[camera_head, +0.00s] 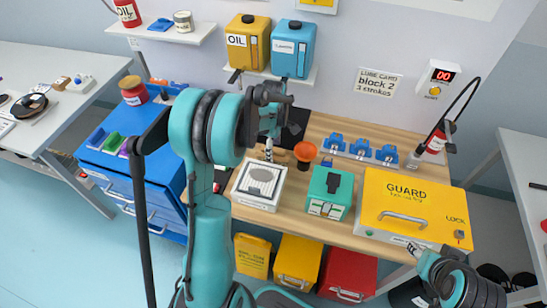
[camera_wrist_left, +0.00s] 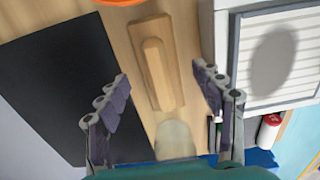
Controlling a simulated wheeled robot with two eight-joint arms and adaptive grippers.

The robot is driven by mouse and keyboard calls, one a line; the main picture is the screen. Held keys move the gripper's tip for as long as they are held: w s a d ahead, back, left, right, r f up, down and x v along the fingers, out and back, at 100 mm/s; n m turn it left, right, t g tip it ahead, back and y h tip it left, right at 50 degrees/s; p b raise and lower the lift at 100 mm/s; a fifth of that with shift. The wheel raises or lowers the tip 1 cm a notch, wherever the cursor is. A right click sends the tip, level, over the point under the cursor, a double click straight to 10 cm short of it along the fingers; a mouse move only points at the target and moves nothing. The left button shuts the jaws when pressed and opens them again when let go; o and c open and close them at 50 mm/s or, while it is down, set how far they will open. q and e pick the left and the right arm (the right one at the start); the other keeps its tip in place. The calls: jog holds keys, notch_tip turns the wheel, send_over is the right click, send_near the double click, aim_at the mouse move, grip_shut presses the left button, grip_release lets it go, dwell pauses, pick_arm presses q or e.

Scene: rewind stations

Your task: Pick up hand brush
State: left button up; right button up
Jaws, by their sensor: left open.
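In the left wrist view a light wooden block with a raised grip, which looks like the hand brush (camera_wrist_left: 155,60), lies on the wooden bench top. My left gripper (camera_wrist_left: 160,76) is open, with one finger on each side of the brush's line and nothing held between them. In the head view the left gripper (camera_head: 270,122) hangs over the back left of the bench, and the arm and gripper hide the brush there.
A dark sheet (camera_wrist_left: 65,95) lies left of the brush in the wrist view. A white box with a grille (camera_head: 243,190) stands close on its other side.

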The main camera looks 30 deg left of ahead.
pick_arm(q)
jog(key=shift+f, duration=0.4)
jog(key=shift+r, duration=0.1)
jog(key=c, duration=1.3)
jog(key=shift+r, duration=0.1)
notch_tip(320, 180, up, 28)
jog(key=p, duration=0.7)
jog(key=o, duration=0.6)
jog(key=c, duration=0.4)
jog(key=shift+a+f, duration=0.1)
jog(key=shift+f, duration=0.1)
